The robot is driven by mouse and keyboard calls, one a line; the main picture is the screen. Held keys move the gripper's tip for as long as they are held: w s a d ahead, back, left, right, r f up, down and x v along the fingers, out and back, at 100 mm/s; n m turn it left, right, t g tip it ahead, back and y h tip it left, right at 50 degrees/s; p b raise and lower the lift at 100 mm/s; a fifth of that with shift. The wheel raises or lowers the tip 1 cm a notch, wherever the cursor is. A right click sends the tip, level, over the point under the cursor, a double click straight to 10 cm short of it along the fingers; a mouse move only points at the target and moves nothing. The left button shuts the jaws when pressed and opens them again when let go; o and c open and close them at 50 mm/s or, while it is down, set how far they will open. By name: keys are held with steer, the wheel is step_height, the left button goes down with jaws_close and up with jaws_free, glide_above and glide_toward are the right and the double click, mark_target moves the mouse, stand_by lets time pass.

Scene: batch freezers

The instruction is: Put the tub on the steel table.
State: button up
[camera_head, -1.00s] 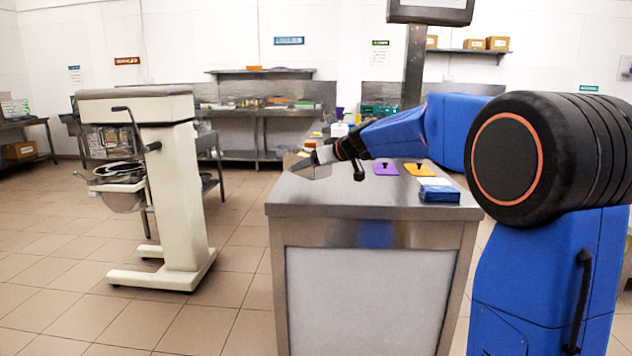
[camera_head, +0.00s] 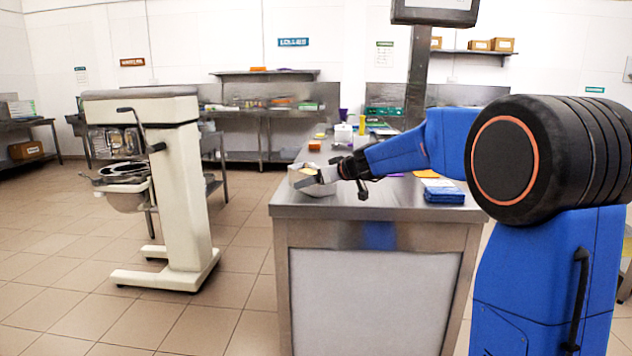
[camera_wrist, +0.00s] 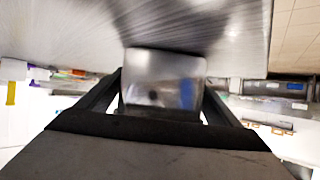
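The steel tub (camera_wrist: 165,72) is a shiny grey metal container. It fills the space between the two dark fingers of my gripper (camera_wrist: 164,98), which appear closed on its sides. The wrist view is blurred, and the tub's inside is hidden there.
A blue pack (camera_head: 443,193) lies on the table's right side, beside an orange card (camera_head: 427,174). Small containers and a yellow cup (camera_head: 362,126) stand farther back. A cream-coloured machine (camera_head: 180,190) stands on the floor to the left. The table's front left corner is clear.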

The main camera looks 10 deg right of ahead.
steer(key=shift+o, duration=0.2)
steer(key=shift+r, duration=0.1)
steer(key=shift+s+r, duration=0.1)
steer(key=shift+s, duration=0.05)
steer(key=v, duration=1.1)
steer(key=shift+s+d+r, duration=0.15)
steer(key=shift+s+d, duration=0.05)
steer(key=shift+s, duration=0.1)
steer(key=s+a+f+m+g, duration=0.1)
steer(key=s+a+f, duration=0.15)
steer(key=s, duration=0.45)
steer(key=s+a+f+g+h, duration=0.1)
steer(key=s+f, duration=0.2)
steer(key=s, duration=0.5)
steer(key=s+a+f+m+g, duration=0.1)
steer(key=s+f+g, duration=0.15)
steer(key=s, duration=0.45)
steer(key=s+d+f+m+g+h, duration=0.1)
steer(key=s+d+f+h, duration=0.1)
steer(key=s+f, duration=0.5)
steer(key=s+d+f+m+g+h, duration=0.1)
steer(key=s+f, duration=0.7)
steer(key=s, duration=0.8)
steer(key=d+m+h, duration=0.1)
steer(key=d, duration=0.1)
steer(key=shift+s+d+h, duration=0.2)
steer(key=shift+d+h, duration=0.2)
